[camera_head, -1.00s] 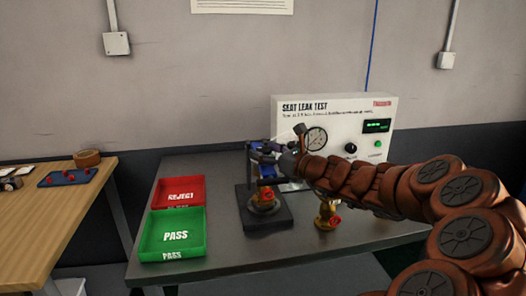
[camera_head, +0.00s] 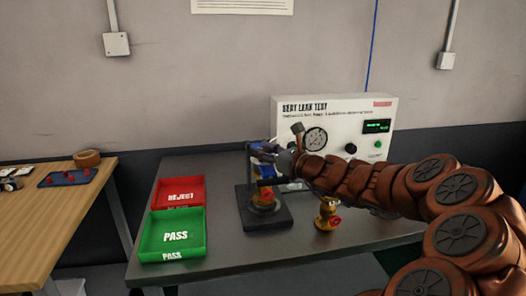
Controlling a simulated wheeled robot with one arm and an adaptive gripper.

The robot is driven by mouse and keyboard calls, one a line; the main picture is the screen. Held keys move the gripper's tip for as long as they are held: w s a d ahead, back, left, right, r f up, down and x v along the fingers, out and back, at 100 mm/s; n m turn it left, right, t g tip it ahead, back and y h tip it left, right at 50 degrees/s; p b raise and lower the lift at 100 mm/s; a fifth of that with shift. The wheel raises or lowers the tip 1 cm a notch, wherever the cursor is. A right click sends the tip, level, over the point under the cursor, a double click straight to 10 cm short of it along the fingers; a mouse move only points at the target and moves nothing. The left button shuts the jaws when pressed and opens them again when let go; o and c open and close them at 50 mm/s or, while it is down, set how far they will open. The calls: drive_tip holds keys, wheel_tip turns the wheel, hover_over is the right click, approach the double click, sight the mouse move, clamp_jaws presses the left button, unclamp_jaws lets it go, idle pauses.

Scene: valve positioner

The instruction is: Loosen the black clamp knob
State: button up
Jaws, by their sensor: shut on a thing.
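The blue clamp (camera_head: 266,171) stands on a dark base plate (camera_head: 281,219) on the grey bench. A brass valve (camera_head: 264,199) sits under the clamp on that plate. My gripper (camera_head: 261,152) is at the top of the clamp, reaching in from the right, with its fingers shut around the spot of the black clamp knob. The knob itself is hidden by the fingers and too small to make out.
The seat leak test box (camera_head: 340,112) with gauge and display stands behind the clamp. A second brass valve (camera_head: 327,214) stands right of the plate, below my arm. A green PASS tray (camera_head: 152,252) and red REJECT tray (camera_head: 160,190) lie left.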

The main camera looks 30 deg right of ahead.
drive_tip(key=shift+c, duration=0.5)
drive_tip(key=shift+r+y+p, duration=0.2)
drive_tip(key=shift+y+p, duration=0.1)
drive_tip(key=shift+p, duration=0.45)
drive_tip(key=shift+d+r+n+p, duration=0.1)
drive_tip(key=shift+n+p, duration=0.2)
drive_tip(key=shift+p, duration=0.25)
drive_tip(key=n+g+y+p, duration=0.1)
drive_tip(key=n+y+p, duration=0.1)
drive_tip(key=p, duration=0.4)
drive_tip(key=shift+g+y, duration=0.3)
drive_tip(key=shift+y, duration=0.5)
drive_tip(key=n+g+y+p, duration=0.3)
drive_tip(key=y+p, duration=0.1)
drive_tip(key=p, duration=0.2)
drive_tip(key=shift+n+y, duration=0.3)
drive_tip(key=shift+n, duration=0.1)
drive_tip(key=n+g+y+p, duration=0.3)
drive_tip(key=g+p, duration=0.1)
drive_tip(key=shift+f, duration=0.25)
drive_tip(key=shift+n+g+y+p, duration=0.35)
drive_tip(key=shift+n+g, duration=0.25)
drive_tip(key=shift+g, duration=0.2)
drive_tip(key=o, duration=1.2)
drive_tip(key=shift+c, duration=0.2)
